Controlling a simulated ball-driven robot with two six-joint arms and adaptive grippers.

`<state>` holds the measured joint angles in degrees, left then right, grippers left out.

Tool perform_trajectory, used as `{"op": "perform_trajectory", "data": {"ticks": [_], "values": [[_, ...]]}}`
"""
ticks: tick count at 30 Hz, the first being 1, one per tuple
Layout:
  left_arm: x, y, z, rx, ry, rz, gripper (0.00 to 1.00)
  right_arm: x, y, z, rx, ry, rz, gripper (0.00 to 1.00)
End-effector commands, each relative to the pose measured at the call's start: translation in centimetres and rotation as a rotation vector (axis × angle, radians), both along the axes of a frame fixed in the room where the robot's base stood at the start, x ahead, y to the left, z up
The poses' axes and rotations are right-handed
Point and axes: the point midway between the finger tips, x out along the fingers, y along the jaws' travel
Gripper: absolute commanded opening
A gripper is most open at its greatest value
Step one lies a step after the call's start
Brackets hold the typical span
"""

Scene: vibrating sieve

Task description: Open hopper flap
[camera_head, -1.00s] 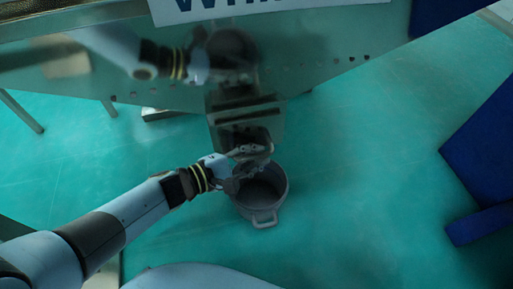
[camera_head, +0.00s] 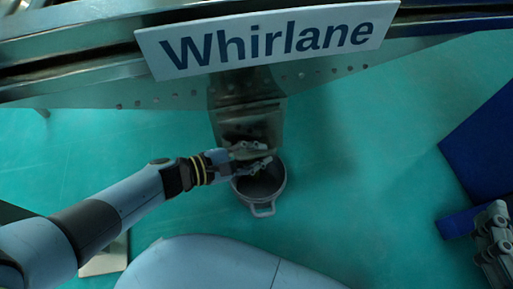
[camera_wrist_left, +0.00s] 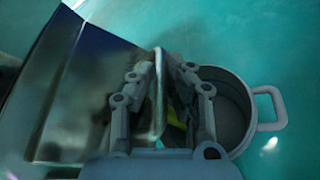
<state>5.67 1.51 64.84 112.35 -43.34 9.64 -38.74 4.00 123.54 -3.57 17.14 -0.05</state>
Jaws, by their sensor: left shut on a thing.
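The metal hopper outlet (camera_head: 245,88) hangs under the machine in the middle of the head view, with the flap (camera_head: 245,122) at its lower end. My left gripper (camera_head: 255,155) is at the flap's lower edge, above the rim of a grey pot. My right gripper (camera_head: 494,243) is at the right border of the head view, partly cut off.
The grey pot (camera_head: 263,208) stands on the green floor under the outlet; it also shows in the left wrist view (camera_wrist_left: 239,95). A "Whirlane" sign (camera_head: 265,38) is on the machine above. A blue object (camera_head: 485,150) is at the right. The floor between is clear.

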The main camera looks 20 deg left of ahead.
Motion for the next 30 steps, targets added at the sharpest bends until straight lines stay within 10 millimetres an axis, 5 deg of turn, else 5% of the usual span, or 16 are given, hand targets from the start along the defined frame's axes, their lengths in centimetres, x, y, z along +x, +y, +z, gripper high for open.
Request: {"op": "perform_trajectory", "data": {"ticks": [9,22,23,24,27,30], "values": [[-0.5,-0.4,1.1,-0.060,0.088,-0.001,0.00,-5.1,-0.8,-5.9,-0.002,0.341,-0.037,0.33],[-0.7,-0.4,0.9,-0.071,0.109,0.000,0.00,-6.1,-0.9,-7.0,-0.003,0.404,-0.043,0.33],[-0.7,-0.4,0.9,-0.071,0.109,0.000,0.16,-6.1,-0.9,-7.0,-0.003,0.403,-0.043,0.33],[-0.7,-0.4,0.9,-0.071,0.109,0.000,0.21,-6.1,-0.9,-7.0,-0.003,0.403,-0.043,0.33],[-0.7,-0.4,0.9,-0.070,0.108,0.000,0.34,-6.1,-0.9,-7.0,-0.003,0.403,-0.043,0.33],[-0.7,-0.4,0.9,-0.071,0.108,0.001,0.36,-6.1,-0.9,-7.0,-0.003,0.402,-0.042,0.33]]}}
